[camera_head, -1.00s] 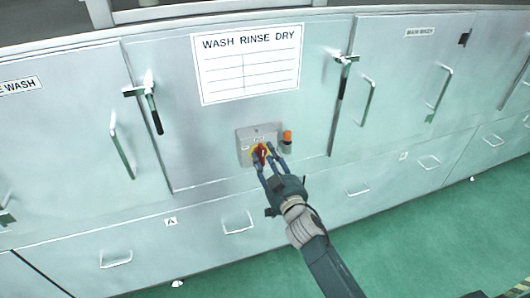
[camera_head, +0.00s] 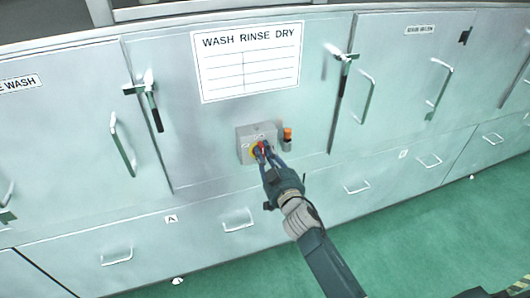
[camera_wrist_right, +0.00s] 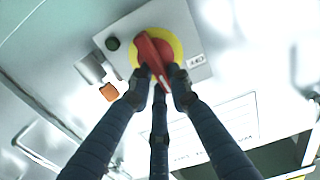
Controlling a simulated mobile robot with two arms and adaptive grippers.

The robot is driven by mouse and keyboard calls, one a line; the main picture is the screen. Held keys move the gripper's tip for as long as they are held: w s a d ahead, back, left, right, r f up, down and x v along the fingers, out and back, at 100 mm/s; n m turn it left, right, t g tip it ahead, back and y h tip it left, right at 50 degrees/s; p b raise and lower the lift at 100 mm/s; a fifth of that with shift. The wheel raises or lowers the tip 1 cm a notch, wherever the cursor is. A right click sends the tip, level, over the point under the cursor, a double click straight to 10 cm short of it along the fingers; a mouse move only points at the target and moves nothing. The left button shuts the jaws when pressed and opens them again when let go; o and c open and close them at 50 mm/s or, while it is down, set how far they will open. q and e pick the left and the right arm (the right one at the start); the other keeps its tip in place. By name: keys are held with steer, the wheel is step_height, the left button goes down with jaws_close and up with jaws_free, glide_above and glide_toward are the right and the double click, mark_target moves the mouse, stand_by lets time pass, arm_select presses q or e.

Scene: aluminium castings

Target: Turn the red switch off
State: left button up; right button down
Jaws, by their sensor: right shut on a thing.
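The red switch (camera_head: 262,147) is a rotary handle on a yellow round plate, mounted on a small grey box (camera_head: 244,134) on the front of the machine. In the right wrist view the red switch (camera_wrist_right: 152,52) runs down and slightly right across the yellow plate (camera_wrist_right: 178,47). My right gripper (camera_head: 266,157) comes from below and is shut on the handle. In the wrist view my right gripper (camera_wrist_right: 160,88) has fingertips on both sides of the handle's lower end, and a third finger lies below it. My left gripper is not in view.
An orange-topped lamp (camera_head: 288,134) sits just right of the box. A dark green button (camera_wrist_right: 112,43) is on the box. Door latches (camera_head: 151,103) (camera_head: 344,70) and pull handles (camera_head: 237,221) stick out nearby.

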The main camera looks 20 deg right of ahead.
steer(key=n, duration=0.2)
steer(key=a+n, duration=0.1)
steer(key=n, duration=0.2)
steer(key=shift+b, duration=0.4)
steer(key=shift+a+f+n+b, duration=0.25)
steer(key=shift+f+n+b, duration=0.1)
steer(key=shift+n, duration=1.8)
steer(key=shift+a+f+n+b, duration=0.2)
steer(key=shift+a+n+b, duration=0.1)
steer(key=shift+n, duration=1.8)
steer(key=shift+a+f+n+b, duration=0.2)
steer(key=shift+f+n+b, duration=0.15)
steer(key=shift+n, duration=1.8)
steer(key=c, duration=1.6)
jaws_free()
steer(key=shift+s, duration=0.15)
